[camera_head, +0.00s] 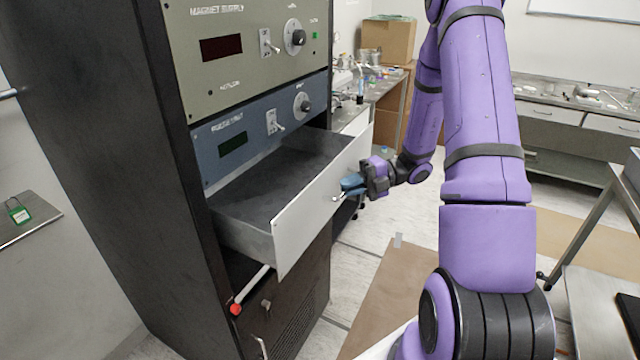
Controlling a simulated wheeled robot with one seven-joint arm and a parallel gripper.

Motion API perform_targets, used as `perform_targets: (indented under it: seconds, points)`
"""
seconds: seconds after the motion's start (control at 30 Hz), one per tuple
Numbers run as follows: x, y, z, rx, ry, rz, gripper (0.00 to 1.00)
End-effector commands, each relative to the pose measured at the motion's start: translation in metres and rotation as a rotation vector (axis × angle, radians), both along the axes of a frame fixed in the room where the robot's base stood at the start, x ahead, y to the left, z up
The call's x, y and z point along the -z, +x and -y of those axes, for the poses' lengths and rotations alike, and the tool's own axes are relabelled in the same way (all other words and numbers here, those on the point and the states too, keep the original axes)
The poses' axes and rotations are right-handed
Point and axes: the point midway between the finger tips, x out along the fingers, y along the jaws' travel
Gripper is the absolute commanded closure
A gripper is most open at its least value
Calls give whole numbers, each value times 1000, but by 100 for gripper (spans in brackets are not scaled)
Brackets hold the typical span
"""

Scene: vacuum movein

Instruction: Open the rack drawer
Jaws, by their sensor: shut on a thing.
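The rack drawer (318,209) stands pulled well out of the dark rack cabinet (95,150), below the blue panel. Its front is a light plate, and its grey inside looks empty. My gripper (341,194) is at the outer face of the drawer front, right of its middle. Its blue fingers are shut on the small drawer knob (335,199), which the fingers partly hide. My purple arm comes in from the right.
Below the drawer, a lever with a red ball end (236,309) sticks out of the rack. Cardboard (400,290) lies on the floor to the right. A metal cart (600,300) stands at the far right. A bench with a cardboard box (388,40) is behind.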

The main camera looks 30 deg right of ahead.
Motion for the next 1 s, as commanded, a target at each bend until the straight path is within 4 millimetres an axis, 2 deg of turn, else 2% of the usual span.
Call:
perform_targets:
  seconds: [0.1,0.2,0.4,0.6,0.97,1.0]
  points:
    - [0,-29,17,4,-1,-4,100]
    - [0,-49,29,4,0,-2,100]
    - [0,-77,45,2,0,-1,100]
    - [0,-88,51,0,0,0,100]
    - [0,-90,52,0,-1,0,100]
    - [0,-90,52,0,-1,0,83]
